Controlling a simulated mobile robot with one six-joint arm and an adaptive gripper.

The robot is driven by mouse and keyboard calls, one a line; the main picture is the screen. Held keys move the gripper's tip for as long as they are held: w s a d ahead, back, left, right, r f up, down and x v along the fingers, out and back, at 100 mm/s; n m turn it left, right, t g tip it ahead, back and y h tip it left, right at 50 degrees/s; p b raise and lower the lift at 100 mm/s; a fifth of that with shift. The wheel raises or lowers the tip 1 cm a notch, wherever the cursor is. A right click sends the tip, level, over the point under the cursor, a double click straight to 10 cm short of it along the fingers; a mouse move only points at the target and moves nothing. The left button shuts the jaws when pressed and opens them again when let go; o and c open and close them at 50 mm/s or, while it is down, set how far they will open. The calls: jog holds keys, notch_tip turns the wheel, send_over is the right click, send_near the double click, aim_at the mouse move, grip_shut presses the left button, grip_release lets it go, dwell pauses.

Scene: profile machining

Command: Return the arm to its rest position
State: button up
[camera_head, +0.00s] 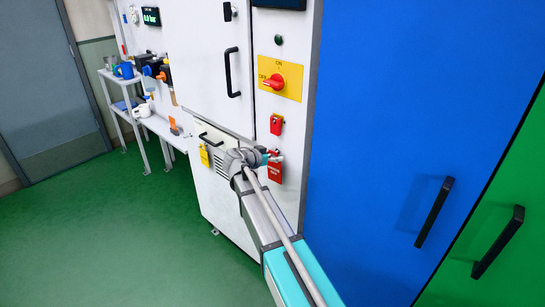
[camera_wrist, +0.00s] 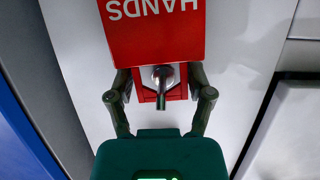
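My gripper (camera_head: 268,157) is at the white cabinet's front panel, close to a red tag (camera_head: 274,174). In the wrist view my gripper (camera_wrist: 160,82) has its two dark fingers apart. They stand on either side of a small red part (camera_wrist: 175,94) with a metal stud in its middle. A large red tag (camera_wrist: 150,40), with the word HANDS upside down, lies above them and hides the fingertips. I cannot tell whether the fingers touch the red part. My arm reaches from the lower right of the head view.
A red rotary switch (camera_head: 275,82) on a yellow plate and another red item (camera_head: 277,125) are above. Blue (camera_head: 380,110) and green (camera_head: 515,210) cabinet doors with handles stand right. Green floor (camera_head: 110,235) is clear at left, before a shelf (camera_head: 108,75).

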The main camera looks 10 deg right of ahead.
jog(key=o, duration=0.3)
jog(key=shift+r, duration=0.25)
